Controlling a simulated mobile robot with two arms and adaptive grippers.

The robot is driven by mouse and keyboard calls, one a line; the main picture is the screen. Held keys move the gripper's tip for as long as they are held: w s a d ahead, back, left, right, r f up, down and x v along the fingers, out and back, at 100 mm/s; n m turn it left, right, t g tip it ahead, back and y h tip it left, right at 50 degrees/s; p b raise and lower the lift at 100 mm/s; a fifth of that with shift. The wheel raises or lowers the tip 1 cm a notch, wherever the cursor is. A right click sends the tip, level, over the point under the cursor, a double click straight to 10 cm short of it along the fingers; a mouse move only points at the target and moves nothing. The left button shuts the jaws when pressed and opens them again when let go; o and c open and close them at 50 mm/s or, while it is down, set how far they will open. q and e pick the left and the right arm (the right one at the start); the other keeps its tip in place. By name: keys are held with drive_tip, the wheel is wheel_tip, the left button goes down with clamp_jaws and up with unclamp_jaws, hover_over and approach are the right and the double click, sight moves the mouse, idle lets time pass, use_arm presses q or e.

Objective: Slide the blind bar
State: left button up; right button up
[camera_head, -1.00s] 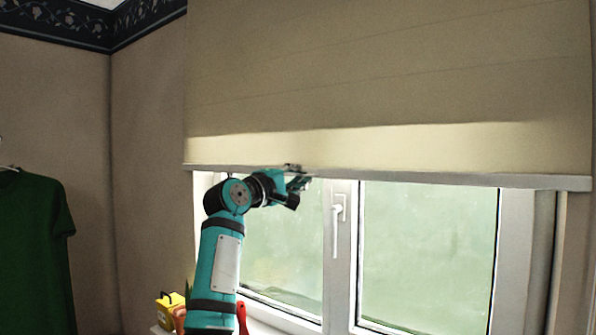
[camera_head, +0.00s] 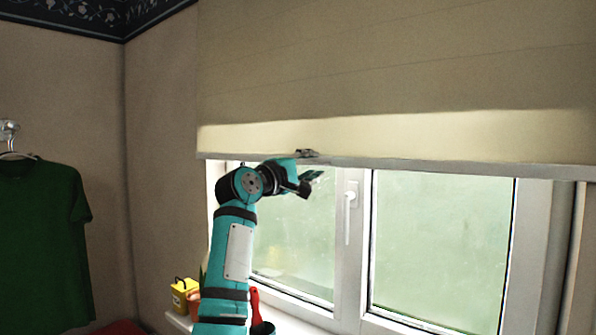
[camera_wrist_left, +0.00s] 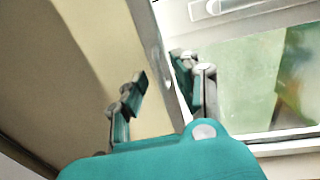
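The blind bar (camera_head: 450,168) is a pale strip along the lower edge of the beige roller blind (camera_head: 400,70), across the upper part of the window. My left gripper (camera_head: 309,165) is at the bar, left of the window's middle post. One fingertip shows in front of the blind just above the bar, the other below it. In the left wrist view, the fingers of the left gripper (camera_wrist_left: 160,75) are spread apart, with the blind's edge running between them. I cannot tell whether either finger touches the bar. My right gripper is not in view.
The window (camera_head: 440,240) has a white handle (camera_head: 348,212) just right of and below the gripper. A yellow container (camera_head: 183,294) and a red-handled item (camera_head: 255,305) stand on the sill (camera_head: 290,322). A green shirt (camera_head: 40,240) hangs at the left.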

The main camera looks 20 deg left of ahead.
use_arm(q)
drive_tip(key=v, duration=1.1)
drive_tip(key=shift+s, duration=0.2)
drive_tip(key=shift+a+f, duration=0.1)
